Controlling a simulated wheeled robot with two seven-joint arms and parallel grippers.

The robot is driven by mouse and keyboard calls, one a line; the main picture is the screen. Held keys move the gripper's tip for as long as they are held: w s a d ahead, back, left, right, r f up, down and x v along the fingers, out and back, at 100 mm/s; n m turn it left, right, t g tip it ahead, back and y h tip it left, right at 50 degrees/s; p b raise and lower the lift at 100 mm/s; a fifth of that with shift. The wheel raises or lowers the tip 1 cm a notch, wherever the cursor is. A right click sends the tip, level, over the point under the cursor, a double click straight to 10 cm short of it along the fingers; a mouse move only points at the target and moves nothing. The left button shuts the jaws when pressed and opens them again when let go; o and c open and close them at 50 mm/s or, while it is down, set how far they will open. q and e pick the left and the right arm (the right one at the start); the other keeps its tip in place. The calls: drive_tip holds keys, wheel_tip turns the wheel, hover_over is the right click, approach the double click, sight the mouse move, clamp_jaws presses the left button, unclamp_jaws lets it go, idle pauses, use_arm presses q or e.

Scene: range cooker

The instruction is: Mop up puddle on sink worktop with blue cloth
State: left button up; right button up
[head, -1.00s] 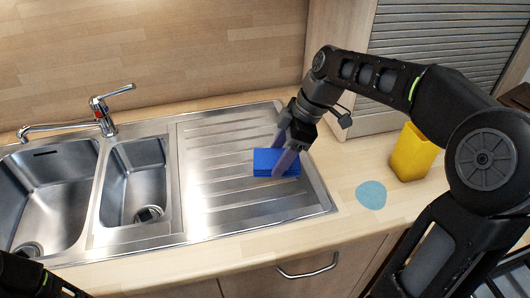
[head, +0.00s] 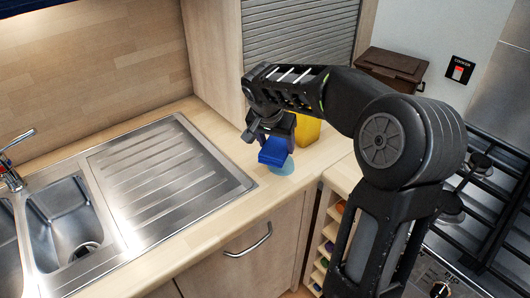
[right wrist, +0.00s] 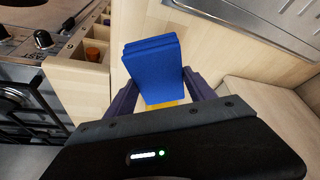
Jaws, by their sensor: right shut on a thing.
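The blue cloth (head: 273,152) is a folded block held in my right gripper (head: 270,137), at the worktop right of the sink's drainer. It also shows in the right wrist view (right wrist: 153,62), between the two fingers. The light blue puddle (head: 284,170) lies on the wooden worktop right of the drainer, partly covered by the cloth in the head view. I cannot tell whether the cloth touches it. The puddle cannot be made out in the right wrist view. My left gripper is not in view.
A yellow container (head: 307,130) stands just behind my right gripper, partly hidden. The steel sink drainer (head: 165,175) is bare. A shuttered cabinet (head: 298,36) stands behind. A gas hob (head: 492,190) is at the right, and a brown box (head: 393,72) stands at the back.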

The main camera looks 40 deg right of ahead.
drive_tip(key=m, duration=0.1)
drive_tip(key=m+g, duration=0.1)
drive_tip(key=d+m, duration=0.1)
drive_tip(key=shift+s+r+m+h, duration=0.2)
drive_tip(key=shift+r+m+h, duration=0.1)
drive_tip(key=shift+m, duration=0.1)
drive_tip(key=shift+w+d+m+g, duration=0.15)
drive_tip(key=shift+m+g, duration=0.45)
drive_tip(key=shift+m, duration=0.3)
